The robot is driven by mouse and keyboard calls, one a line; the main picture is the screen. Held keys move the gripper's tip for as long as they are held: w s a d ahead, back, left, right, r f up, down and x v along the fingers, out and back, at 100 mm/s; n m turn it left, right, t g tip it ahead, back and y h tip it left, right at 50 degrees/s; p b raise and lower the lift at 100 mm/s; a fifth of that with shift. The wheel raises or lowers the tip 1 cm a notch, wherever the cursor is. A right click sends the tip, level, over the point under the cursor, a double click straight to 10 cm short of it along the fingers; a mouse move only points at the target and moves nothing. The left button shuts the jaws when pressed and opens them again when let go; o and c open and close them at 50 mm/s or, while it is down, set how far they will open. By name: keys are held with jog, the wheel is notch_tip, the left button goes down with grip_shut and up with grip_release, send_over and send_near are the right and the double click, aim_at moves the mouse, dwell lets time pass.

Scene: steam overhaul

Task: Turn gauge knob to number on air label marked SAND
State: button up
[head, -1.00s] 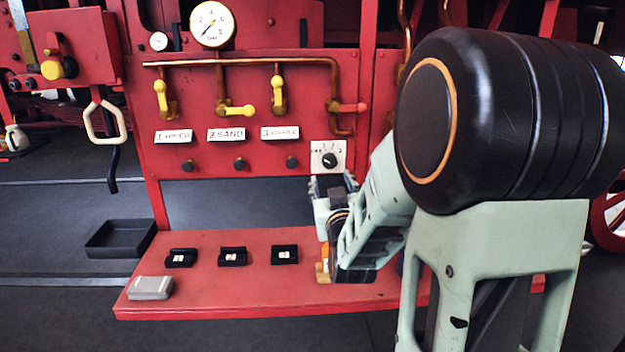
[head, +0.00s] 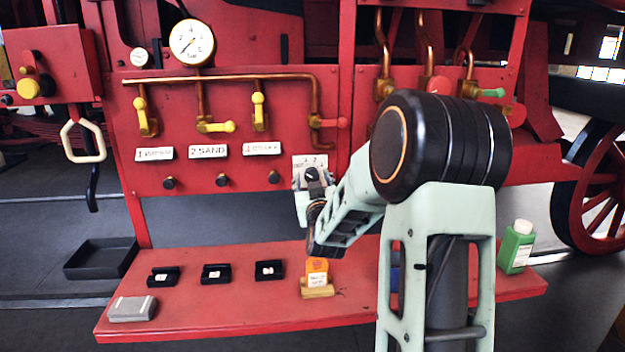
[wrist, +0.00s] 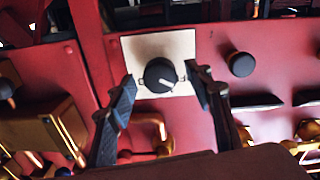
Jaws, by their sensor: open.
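The gauge knob (head: 311,174) is round and black on a white square plate (head: 299,163), low on the red panel. In the wrist view the knob (wrist: 159,75) sits between the two fingertips of my gripper (wrist: 160,82), with a gap on each side. A white mark shows on the knob's lower left edge. My gripper is open. The fingers look close to the plate; whether they flank the knob in depth is unclear. The white SAND label (head: 208,151) reads "2 SAND" and hangs under the middle yellow valve handle (head: 216,127). The plate's numbers are partly hidden.
Small black knobs (head: 222,180) sit below the labels, left of the plate. A red shelf (head: 200,320) below carries black boxes (head: 215,273), an orange item (head: 317,270) and a green bottle (head: 516,247). A copper pipe (head: 315,105) runs above the plate.

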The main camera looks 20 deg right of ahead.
jog(key=shift+c, duration=0.2)
jog(key=c, duration=1.1)
jog(key=shift+b, duration=0.3)
jog(key=m+b, duration=0.1)
jog(key=b, duration=0.1)
jog(key=m+b, duration=0.1)
jog(key=m, duration=0.1)
jog(key=shift+f+m+b, duration=0.2)
jog(key=shift+m+b, duration=0.1)
jog(key=shift+b, duration=0.1)
jog(key=m+b, duration=0.7)
jog(key=m, duration=0.1)
jog(key=shift+r+m, duration=0.1)
jog(key=shift+m, duration=0.2)
jog(key=shift+r+m+y+b, duration=0.15)
jog(key=shift+m+y+b, duration=0.25)
jog(key=shift+m+b, duration=0.95)
jog(key=shift+m, duration=0.35)
